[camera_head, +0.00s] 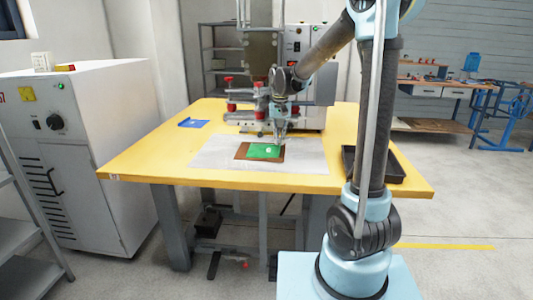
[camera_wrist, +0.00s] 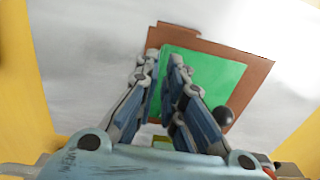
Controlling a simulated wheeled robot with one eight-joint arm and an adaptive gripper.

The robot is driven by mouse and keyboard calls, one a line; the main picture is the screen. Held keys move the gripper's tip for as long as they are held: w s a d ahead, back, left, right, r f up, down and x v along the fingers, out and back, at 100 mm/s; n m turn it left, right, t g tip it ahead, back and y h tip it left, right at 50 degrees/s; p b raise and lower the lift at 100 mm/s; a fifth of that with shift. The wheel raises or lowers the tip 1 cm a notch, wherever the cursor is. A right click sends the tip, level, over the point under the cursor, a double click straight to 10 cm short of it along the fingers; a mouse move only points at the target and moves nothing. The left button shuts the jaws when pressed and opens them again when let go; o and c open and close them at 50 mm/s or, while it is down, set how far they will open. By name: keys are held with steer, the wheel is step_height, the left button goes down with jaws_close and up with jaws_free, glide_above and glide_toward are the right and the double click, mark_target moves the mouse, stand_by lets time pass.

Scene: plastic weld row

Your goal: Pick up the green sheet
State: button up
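The green sheet (camera_head: 262,151) lies flat on a slightly larger brown sheet (camera_head: 240,152), on a pale grey mat on the yellow table. It has a small whitish spot near its middle in the head view. In the wrist view the green sheet (camera_wrist: 205,75) fills the middle, with the brown sheet (camera_wrist: 254,57) around it. My gripper (camera_head: 280,142) points down over the far right part of the green sheet. In the wrist view my gripper (camera_wrist: 165,57) has its fingers close together, with a narrow gap showing green between the tips. Whether the tips touch the sheet is unclear.
The pale mat (camera_head: 208,155) lies on the yellow table (camera_head: 140,160). A welding machine (camera_head: 262,100) stands close behind my gripper. A blue item (camera_head: 193,123) lies at back left, a black tray (camera_head: 380,165) at right. A dark ball (camera_wrist: 222,116) shows beside my fingers. The table's left side is clear.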

steer(key=shift+w+f, duration=0.15)
steer(key=shift+f, duration=3.2)
steer(key=shift+c, duration=0.3)
jaws_close()
steer(key=shift+r, duration=0.15)
